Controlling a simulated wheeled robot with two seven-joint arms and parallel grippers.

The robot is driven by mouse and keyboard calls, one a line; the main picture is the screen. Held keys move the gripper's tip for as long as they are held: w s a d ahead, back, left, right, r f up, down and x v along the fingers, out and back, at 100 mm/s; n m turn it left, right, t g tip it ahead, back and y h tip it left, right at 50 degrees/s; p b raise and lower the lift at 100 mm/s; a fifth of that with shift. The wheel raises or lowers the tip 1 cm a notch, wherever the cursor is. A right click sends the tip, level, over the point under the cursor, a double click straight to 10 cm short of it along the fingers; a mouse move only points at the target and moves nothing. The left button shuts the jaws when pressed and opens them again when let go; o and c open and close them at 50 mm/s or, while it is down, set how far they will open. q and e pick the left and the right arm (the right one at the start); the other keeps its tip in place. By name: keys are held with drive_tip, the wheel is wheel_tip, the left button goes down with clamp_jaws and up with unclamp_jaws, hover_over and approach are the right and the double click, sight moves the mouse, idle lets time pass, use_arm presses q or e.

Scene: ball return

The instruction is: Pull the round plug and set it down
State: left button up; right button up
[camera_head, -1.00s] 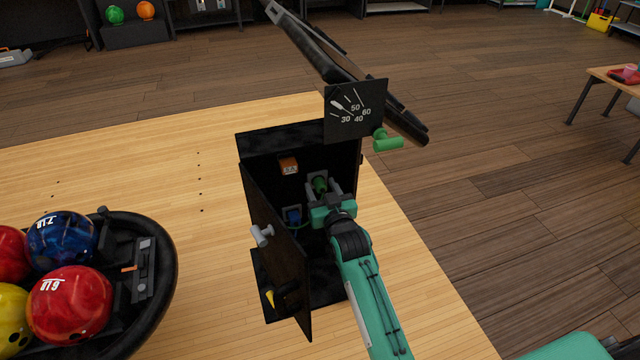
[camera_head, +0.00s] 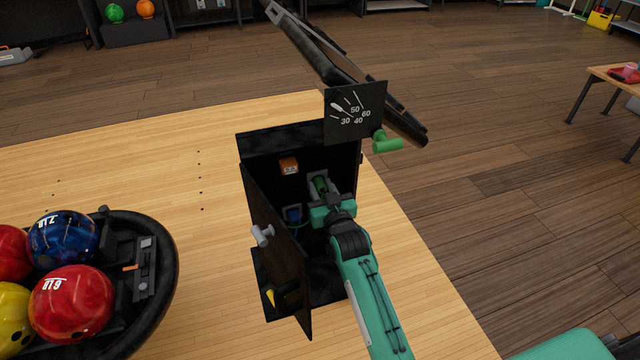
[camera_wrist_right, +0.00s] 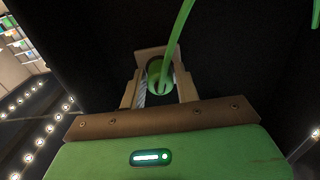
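A green round plug (camera_head: 320,184) is inside the open black cabinet (camera_head: 283,139), at a grey fitting in the back. In the right wrist view the plug (camera_wrist_right: 160,76) has a green cable rising from it. My right gripper (camera_head: 321,191) reaches into the cabinet with its fingers on either side of the plug. The gripper (camera_wrist_right: 160,88) also shows in the wrist view, but I cannot tell whether its fingers press on the plug. A blue part (camera_head: 292,215) sits lower left of the gripper. My left gripper is not in view.
The cabinet door (camera_head: 277,252) stands open on the left, with a grey knob (camera_head: 262,235). A dial panel (camera_head: 355,111) and green handle (camera_head: 386,143) are above right. A ball rack (camera_head: 165,285) is at left. Light wood surrounds the cabinet.

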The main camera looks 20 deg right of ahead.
sight(322, 190)
clamp_jaws()
drive_tip(key=shift+s+d+p, duration=0.1)
drive_tip(key=shift+s+p, duration=1.65)
drive_tip(key=shift+s, duration=1.25)
